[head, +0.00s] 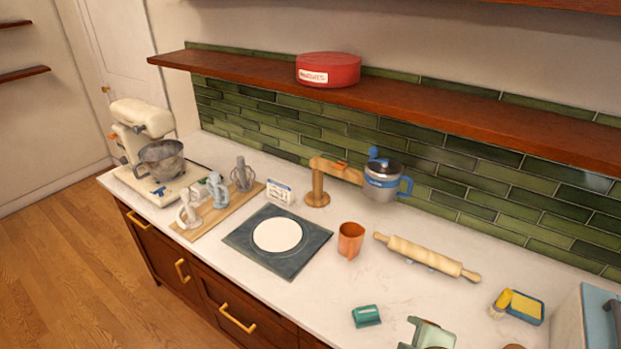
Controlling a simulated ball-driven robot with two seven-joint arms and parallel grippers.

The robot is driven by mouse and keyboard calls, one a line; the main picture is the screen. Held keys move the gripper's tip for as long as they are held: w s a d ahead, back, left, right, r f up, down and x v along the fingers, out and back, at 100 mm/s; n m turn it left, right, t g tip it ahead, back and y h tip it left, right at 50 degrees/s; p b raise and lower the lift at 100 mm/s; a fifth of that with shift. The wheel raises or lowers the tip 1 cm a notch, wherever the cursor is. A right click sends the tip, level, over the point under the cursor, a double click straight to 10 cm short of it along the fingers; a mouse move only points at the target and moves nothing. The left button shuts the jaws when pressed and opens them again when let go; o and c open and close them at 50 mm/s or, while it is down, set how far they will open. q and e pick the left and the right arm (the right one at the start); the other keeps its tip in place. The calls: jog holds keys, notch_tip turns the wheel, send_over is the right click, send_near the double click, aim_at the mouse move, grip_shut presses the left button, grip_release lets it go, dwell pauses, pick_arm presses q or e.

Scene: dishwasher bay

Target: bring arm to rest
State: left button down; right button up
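Neither of my grippers shows in the head view, and no arm can be made out. The task names no object besides the arm. The white countertop (315,290) runs from the left to the lower right with kitchen things standing on it.
On the counter stand a cream stand mixer (142,122), a wooden board (212,220) with whisk-like attachments, a dark mat (250,252) with a white disc, an orange cup (350,240), a rolling pin (425,256) and a sponge (524,308). A wooden shelf (430,107) overhangs the back.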

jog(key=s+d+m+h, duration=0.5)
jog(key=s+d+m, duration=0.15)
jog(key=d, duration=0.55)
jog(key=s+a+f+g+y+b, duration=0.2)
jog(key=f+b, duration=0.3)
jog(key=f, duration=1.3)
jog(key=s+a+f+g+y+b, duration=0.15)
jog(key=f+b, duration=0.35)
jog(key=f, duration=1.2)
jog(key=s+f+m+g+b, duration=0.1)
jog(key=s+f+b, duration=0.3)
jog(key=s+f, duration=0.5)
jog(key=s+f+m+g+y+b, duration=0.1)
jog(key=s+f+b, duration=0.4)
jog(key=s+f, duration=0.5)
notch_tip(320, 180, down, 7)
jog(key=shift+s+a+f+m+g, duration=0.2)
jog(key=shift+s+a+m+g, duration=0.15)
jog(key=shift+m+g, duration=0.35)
